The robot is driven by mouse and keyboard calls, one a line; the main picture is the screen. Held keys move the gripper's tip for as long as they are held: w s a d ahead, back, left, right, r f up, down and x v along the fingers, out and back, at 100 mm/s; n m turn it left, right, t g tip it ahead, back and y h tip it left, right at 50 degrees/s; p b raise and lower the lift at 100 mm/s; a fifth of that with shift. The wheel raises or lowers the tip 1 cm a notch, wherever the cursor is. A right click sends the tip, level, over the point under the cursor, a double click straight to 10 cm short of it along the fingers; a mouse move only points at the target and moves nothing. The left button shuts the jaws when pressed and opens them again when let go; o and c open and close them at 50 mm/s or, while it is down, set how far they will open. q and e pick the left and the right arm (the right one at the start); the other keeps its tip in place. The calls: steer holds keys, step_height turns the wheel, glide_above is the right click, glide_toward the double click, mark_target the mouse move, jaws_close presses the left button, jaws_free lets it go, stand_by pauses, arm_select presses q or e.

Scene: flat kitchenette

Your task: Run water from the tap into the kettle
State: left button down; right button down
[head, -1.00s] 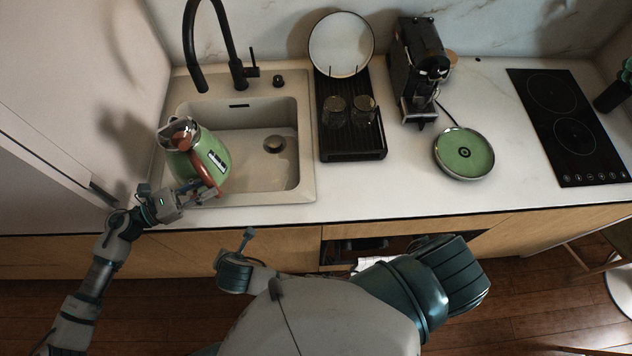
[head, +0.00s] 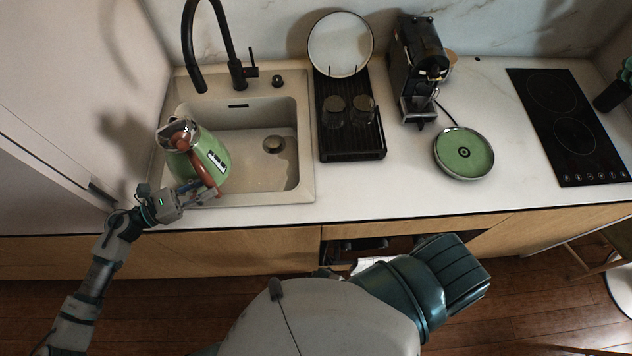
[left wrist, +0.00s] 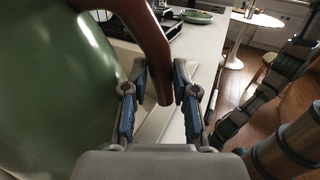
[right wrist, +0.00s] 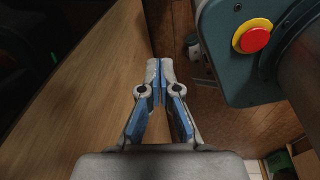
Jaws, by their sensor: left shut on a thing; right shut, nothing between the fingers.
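The green kettle (head: 212,152) with a brown handle is over the left part of the beige sink (head: 305,150). Its steel top looks open. My left gripper (head: 202,192) is shut on the kettle's handle, which passes between its fingers in the left wrist view (left wrist: 164,92). The black tap (head: 214,30) arches behind the kettle, with its lever (head: 252,72) at the right of its base. The spout end is above and behind the kettle; no water shows. My right gripper (right wrist: 160,75) is shut and empty beside a wooden cabinet front; it is hidden in the head view.
A drawer (head: 355,246) below the counter looks open.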

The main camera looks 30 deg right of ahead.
mark_target(197, 159)
arm_select(q)
step_height(197, 159, up, 6)
steer(key=shift+r, duration=0.2)
arm_select(e)
steer(key=s+d+f+m, duration=0.3)
steer(key=s+d+m, duration=0.2)
steer(key=s+d, duration=0.2)
steer(key=s+d+f+m+g, duration=0.1)
steer(key=s+d+f+m, duration=0.3)
steer(key=s+d, duration=0.3)
steer(key=shift+s+d+f+m+h, duration=0.3)
steer(key=shift+s+m+h, duration=0.15)
steer(key=shift+s, duration=1.25)
arm_select(q)
steer(key=shift+s, duration=0.1)
arm_select(e)
steer(key=shift+s, duration=0.15)
